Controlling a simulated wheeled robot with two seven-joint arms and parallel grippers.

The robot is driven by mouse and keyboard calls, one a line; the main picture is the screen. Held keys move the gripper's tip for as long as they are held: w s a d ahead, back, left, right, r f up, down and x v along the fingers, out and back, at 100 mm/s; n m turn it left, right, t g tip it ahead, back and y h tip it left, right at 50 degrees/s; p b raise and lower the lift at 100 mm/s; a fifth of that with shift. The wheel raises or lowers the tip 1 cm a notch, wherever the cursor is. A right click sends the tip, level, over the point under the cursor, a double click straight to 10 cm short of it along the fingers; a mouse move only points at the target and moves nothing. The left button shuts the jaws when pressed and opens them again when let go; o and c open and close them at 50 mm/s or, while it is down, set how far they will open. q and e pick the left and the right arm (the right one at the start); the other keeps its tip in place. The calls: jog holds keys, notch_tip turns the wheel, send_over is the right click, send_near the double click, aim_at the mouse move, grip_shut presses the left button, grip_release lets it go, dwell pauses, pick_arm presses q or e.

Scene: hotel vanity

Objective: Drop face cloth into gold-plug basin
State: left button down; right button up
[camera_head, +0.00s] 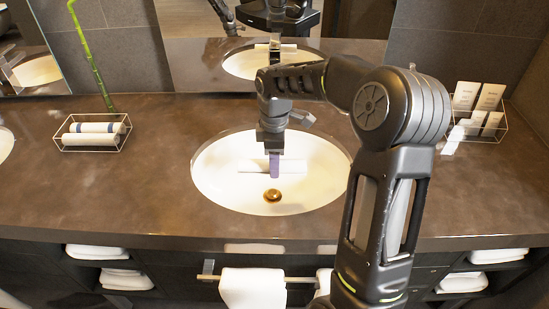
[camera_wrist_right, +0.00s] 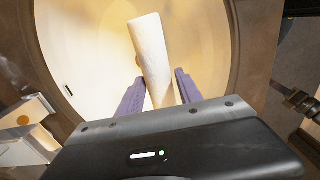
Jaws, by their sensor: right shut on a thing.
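The gold-plug basin (camera_head: 322,187) is a white oval sink in the middle of the counter, with a gold plug (camera_head: 272,195) at its bottom. My right gripper (camera_head: 274,170) reaches over the basin, pointing down, behind the plug in the head view. It is shut on the face cloth (camera_head: 254,165), a white roll held crosswise. In the right wrist view the cloth (camera_wrist_right: 150,50) sticks out between the purple fingers (camera_wrist_right: 155,88), with the basin (camera_wrist_right: 85,40) behind it. I cannot tell its exact height above the bowl. My left gripper is not in view.
A wire basket (camera_head: 93,145) with rolled cloths stands left on the dark counter (camera_head: 150,200). A wire rack (camera_head: 478,130) of white packets stands right. Towels (camera_head: 252,288) hang in front.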

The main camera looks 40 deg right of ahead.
notch_tip(320, 180, down, 7)
jog(key=b, duration=0.4)
jog(key=shift+b, duration=0.3)
jog(key=o, duration=1.4)
jog(key=shift+r, duration=3.9)
